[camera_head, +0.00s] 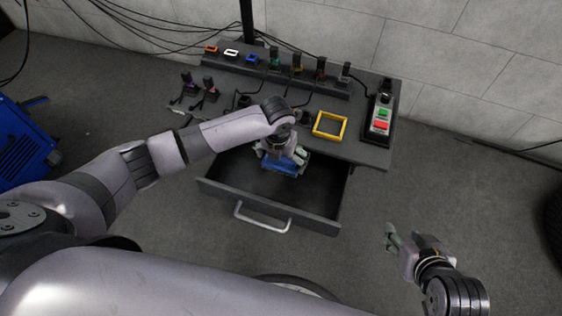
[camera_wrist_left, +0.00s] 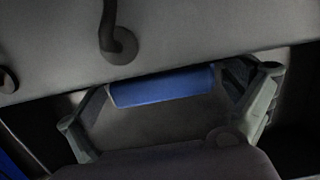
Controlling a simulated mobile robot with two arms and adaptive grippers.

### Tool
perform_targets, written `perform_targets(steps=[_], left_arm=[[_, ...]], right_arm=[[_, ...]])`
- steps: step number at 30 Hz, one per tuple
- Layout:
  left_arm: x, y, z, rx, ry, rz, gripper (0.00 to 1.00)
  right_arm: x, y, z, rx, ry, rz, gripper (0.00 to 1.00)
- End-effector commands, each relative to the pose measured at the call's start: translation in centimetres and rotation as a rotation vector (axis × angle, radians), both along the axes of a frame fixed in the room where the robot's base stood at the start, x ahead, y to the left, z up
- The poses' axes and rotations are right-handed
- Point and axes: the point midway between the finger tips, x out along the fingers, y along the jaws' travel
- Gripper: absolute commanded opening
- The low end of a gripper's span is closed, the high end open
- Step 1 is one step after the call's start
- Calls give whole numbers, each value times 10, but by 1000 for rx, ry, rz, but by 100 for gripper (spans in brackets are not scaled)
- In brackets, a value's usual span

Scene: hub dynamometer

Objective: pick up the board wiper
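The open drawer (camera_head: 215,191) under the grey bench holds a blue block (camera_head: 284,168), which looks like the board wiper. My left gripper (camera_head: 282,156) reaches down into the drawer over it, and its fingers and wrist hide part of it. In the left wrist view the blue block (camera_wrist_left: 165,86) lies between the two widely spread fingers of the left gripper (camera_wrist_left: 165,85), one near each end. Whether the fingers touch it is hard to tell. My right gripper (camera_head: 412,238) is open and empty over the floor to the right of the drawer.
The bench top carries a yellow square frame (camera_head: 329,125), a control box (camera_head: 380,117) with green and red buttons, and a rear row of coloured connectors with cables. The drawer handle (camera_head: 262,219) sticks out in front. A blue machine (camera_head: 22,140) stands at far left.

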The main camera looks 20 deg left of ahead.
Motion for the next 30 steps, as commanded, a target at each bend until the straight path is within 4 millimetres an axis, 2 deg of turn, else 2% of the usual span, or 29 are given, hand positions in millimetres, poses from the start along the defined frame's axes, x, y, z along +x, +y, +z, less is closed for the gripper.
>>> perform_targets(steps=[2, 18, 30], left_arm=[[0, 0, 0, 0, 0, 0, 90], [-1, 1, -2, 2, 3, 1, 54], [-2, 2, 2, 5, 5, 2, 53]], right_arm=[[0, 0, 0, 0, 0, 0, 40], [0, 0, 0, 0, 1, 0, 40], [-4, -1, -2, -4, 24, -1, 40]])
